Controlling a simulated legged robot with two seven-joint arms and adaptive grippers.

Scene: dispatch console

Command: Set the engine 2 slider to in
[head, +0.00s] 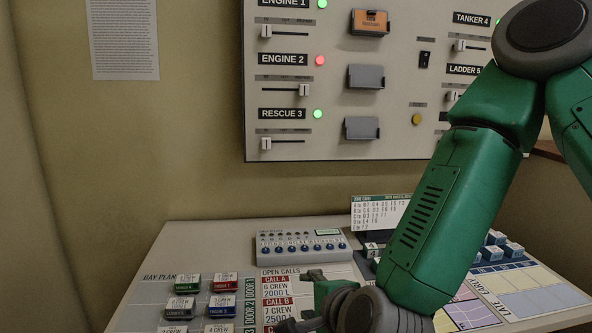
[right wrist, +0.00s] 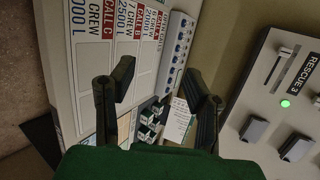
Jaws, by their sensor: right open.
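The engine 2 slider (head: 304,90) is a white knob at the right end of its dark track on the upright wall panel, under the ENGINE 2 label (head: 283,60). A red light (head: 320,60) glows beside that label. The small text over the track is too small to read. My right gripper (head: 300,299) is low over the desk near the open calls sheet, well below the panel and apart from the slider. In the right wrist view the right gripper (right wrist: 157,82) has its fingers spread with nothing between them. My left gripper is not in view.
The engine 1 slider (head: 266,31) and rescue 3 slider (head: 266,143) sit at the left of their tracks, with green lights. Grey card holders (head: 366,76) stick out to their right. A grey box with blue knobs (head: 303,246) and several labelled blocks stand on the desk.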

